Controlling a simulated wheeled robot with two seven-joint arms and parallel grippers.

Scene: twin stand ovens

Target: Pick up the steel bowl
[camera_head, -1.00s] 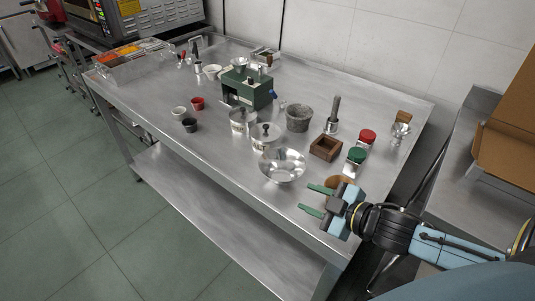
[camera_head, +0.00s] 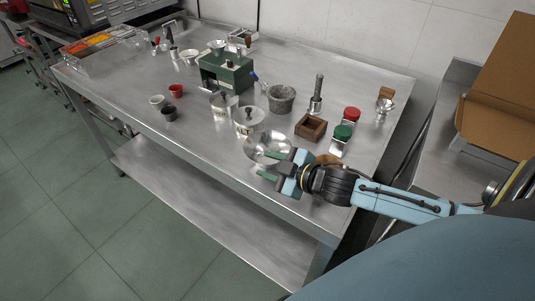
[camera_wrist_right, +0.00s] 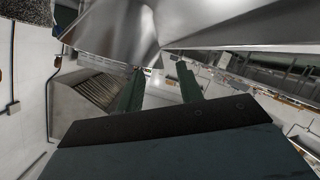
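The steel bowl (camera_head: 262,146) stands upright on the steel table near its front edge, in the head view. My right gripper (camera_head: 270,166) is at the bowl's near right side, its green fingers apart and overlapping the bowl's rim in the picture. In the right wrist view the two fingers (camera_wrist_right: 162,90) are spread, with a large shiny steel surface (camera_wrist_right: 115,35), likely the bowl, above them. I see nothing held between the fingers; whether they touch the bowl I cannot tell. My left gripper is not in view.
A green machine (camera_head: 226,73) stands farther back. The table's front edge is close by; its front left surface is clear.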

